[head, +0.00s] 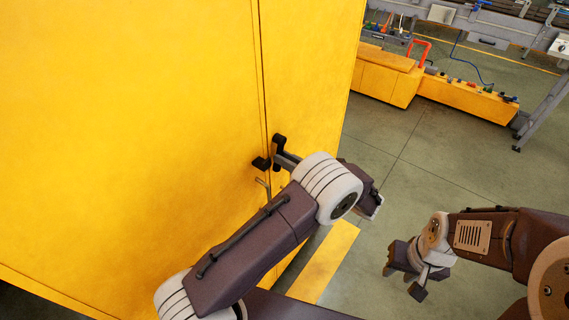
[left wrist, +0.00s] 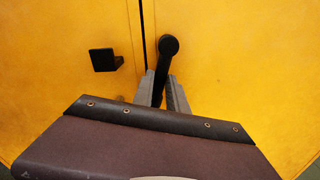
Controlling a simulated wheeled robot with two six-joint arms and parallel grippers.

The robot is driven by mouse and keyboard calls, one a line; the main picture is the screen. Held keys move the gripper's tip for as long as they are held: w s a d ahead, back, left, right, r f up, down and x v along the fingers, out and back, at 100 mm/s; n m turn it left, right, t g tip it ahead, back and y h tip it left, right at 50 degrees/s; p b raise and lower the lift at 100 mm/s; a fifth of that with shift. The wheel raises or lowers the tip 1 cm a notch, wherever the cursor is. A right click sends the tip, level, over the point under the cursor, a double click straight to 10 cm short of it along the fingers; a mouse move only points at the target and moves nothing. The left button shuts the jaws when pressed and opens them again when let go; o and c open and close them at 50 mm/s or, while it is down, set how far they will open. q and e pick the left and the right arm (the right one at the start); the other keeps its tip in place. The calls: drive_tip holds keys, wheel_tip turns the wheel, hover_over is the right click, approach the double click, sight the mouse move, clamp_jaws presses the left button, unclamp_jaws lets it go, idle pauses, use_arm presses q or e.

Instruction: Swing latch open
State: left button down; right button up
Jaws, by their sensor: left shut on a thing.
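The latch (head: 278,146) is a black bar with a round pivot, on the right-hand door of a large yellow cabinet, just right of the door seam. In the left wrist view the latch (left wrist: 169,46) hangs down from its pivot, close to vertical. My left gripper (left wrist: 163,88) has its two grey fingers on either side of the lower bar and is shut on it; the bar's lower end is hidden. A square black catch (left wrist: 103,60) sits on the left-hand door, apart from the bar. My right gripper (head: 404,276) is open and empty above the floor.
The yellow cabinet (head: 130,110) fills the left of the head view. Its doors look closed, with a thin dark seam between them. Green floor (head: 400,170) lies clear to the right. Low yellow boxes (head: 465,98) and a grey workbench frame stand farther back.

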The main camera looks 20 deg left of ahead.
use_arm(q)
drive_tip(key=shift+w+f+n+b, duration=0.2)
drive_tip(key=shift+f+n+b, duration=0.15)
drive_tip(key=shift+n, duration=0.35)
drive_tip(key=shift+d, duration=0.1)
drive_tip(key=c, duration=1.5)
unclamp_jaws()
drive_tip(key=shift+o, duration=0.9)
drive_tip(key=shift+w+r, duration=0.1)
drive_tip(key=shift+w, duration=0.05)
drive_tip(key=b+v, duration=0.2)
drive_tip(key=v, duration=0.7)
